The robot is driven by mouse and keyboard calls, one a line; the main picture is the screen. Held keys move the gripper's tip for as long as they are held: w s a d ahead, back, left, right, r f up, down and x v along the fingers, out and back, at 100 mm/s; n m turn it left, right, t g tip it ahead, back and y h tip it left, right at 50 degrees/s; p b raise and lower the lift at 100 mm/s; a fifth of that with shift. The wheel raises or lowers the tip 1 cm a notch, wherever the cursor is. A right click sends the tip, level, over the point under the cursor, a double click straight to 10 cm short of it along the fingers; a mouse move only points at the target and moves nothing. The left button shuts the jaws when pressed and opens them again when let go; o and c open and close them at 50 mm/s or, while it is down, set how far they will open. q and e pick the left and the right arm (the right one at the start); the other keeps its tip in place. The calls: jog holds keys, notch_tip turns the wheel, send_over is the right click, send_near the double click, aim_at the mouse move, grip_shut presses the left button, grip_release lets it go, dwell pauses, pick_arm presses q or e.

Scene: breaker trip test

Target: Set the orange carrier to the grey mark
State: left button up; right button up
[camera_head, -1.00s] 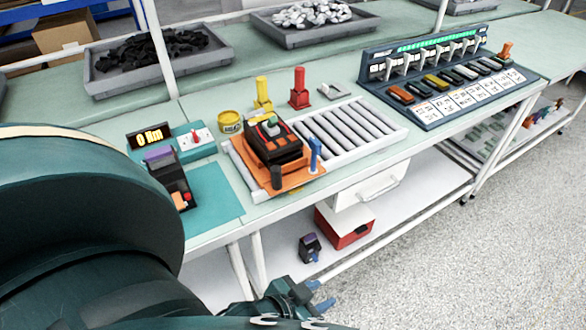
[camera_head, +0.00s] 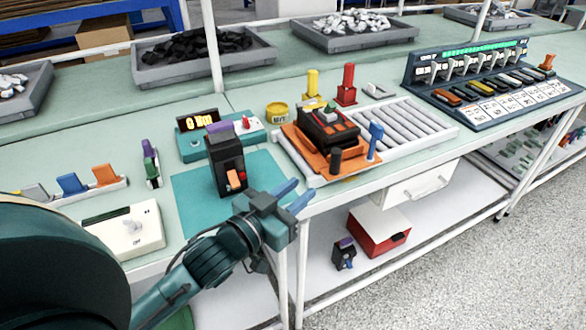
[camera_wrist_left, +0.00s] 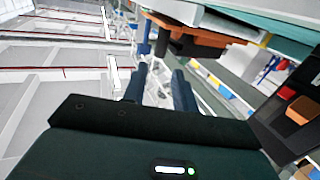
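The orange carrier (camera_head: 312,157) is a flat orange plate at the left end of a white roller track (camera_head: 407,127). A black device (camera_head: 327,128) with a green-and-red top sits on it. The left wrist view shows the carrier's orange edge (camera_wrist_left: 190,29) ahead of the parted fingers. I cannot make out a grey mark. My right gripper is not in view.
A black breaker unit (camera_head: 226,165) stands on a teal mat (camera_head: 197,198) left of the carrier. A yellow tin (camera_head: 277,112), a yellow post (camera_head: 312,86) and a red post (camera_head: 347,86) stand behind the carrier. A breaker panel (camera_head: 480,75) is at the right.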

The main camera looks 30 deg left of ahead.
aim_at(333, 159)
pick_arm(q)
jog(key=x, duration=0.8)
jog(key=r+p+x, duration=0.1)
jog(key=x, duration=0.4)
jog(key=shift+w+a, duration=0.1)
jog(key=shift+f, duration=0.1)
jog(key=shift+c, duration=0.3)
grip_shut()
